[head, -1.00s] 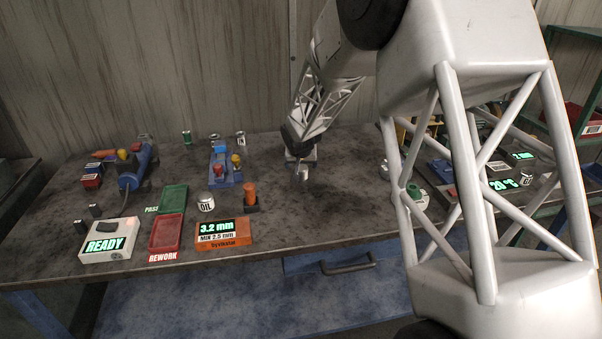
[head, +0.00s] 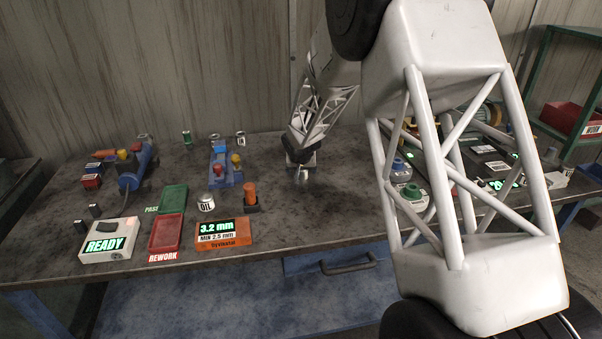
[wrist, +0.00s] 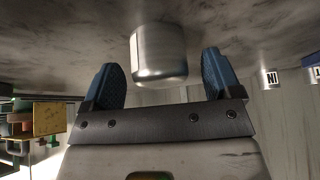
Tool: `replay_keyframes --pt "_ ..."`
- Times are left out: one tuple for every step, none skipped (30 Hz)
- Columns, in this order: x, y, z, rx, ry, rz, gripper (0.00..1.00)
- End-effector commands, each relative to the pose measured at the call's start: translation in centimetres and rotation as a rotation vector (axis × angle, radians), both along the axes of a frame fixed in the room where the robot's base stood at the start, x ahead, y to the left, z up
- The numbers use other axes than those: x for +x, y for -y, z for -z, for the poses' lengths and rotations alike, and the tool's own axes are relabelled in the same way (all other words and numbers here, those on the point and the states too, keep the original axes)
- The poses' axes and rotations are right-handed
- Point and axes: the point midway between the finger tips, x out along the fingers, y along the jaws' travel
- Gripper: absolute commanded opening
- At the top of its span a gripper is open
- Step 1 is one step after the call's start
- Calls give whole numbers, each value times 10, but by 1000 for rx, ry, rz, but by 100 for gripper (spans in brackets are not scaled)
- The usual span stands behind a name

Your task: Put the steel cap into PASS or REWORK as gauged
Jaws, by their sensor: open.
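The steel cap (wrist: 158,55) is a shiny cylinder with a pale patch on its side, standing on the dark table. In the wrist view it is between and a little beyond the two blue-padded fingers of my gripper (wrist: 160,72). My gripper is open, with a gap on each side of the cap. In the head view the cap (head: 303,175) is small, just below my wrist. The green PASS tray (head: 174,197) and red REWORK tray (head: 165,234) look empty. The orange gauge display (head: 224,234) reads 3.2 mm, MIN 2.5 mm.
A white box reading READY (head: 108,241) stands left of the trays. An OIL can (head: 206,203) and an orange-topped holder (head: 250,198) stand between the trays and my gripper. My arm hides part of the right side. The table front centre is clear.

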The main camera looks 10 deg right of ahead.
Motion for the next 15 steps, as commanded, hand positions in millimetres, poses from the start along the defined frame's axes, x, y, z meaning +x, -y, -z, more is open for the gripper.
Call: replay_keyframes --pt "0 0 0 0 0 0 84" --pt "0 0 0 0 0 0 84" --pt "0 0 0 0 0 0 84" --pt "0 0 0 0 0 0 81" --pt "0 0 0 0 0 0 76" --pt "0 0 0 0 0 0 70" --pt "0 0 0 0 0 0 66" --pt "0 0 0 0 0 0 61" --pt "0 0 0 0 0 0 55" --pt "0 0 0 0 0 0 50" --pt "0 0 0 0 0 0 46" --pt "0 0 0 0 0 0 40" --pt "0 0 0 0 0 0 35" --pt "0 0 0 0 0 0 30" --pt "0 0 0 0 0 0 25"
